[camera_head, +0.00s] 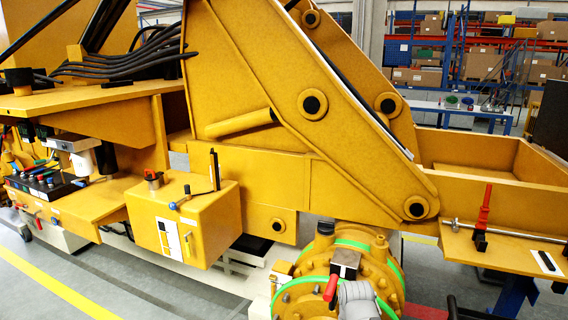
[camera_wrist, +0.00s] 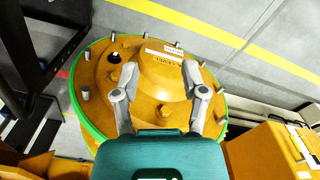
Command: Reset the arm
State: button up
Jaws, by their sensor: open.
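My gripper (camera_wrist: 161,68) shows in the wrist view with its two grey fingers spread apart and nothing between the tips. Its teal body fills the bottom middle. The fingers are in front of a round yellow-orange housing (camera_wrist: 165,75) with a green rim and several studs around its edge. Whether the fingers touch it I cannot tell. A similar round, green-rimmed yellow part (camera_head: 385,262) stands at the bottom middle of the head view.
A large yellow machine frame (camera_head: 260,60) fills the head view, with a yellow box (camera_head: 183,222) carrying a blue-knobbed lever. A red-handled tool (camera_head: 484,210) stands on the right ledge. Shelving (camera_head: 470,60) is behind. Grey floor (camera_head: 40,285) is clear at lower left.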

jog(key=shift+f+b, duration=1)
jog(key=shift+f, duration=0.6)
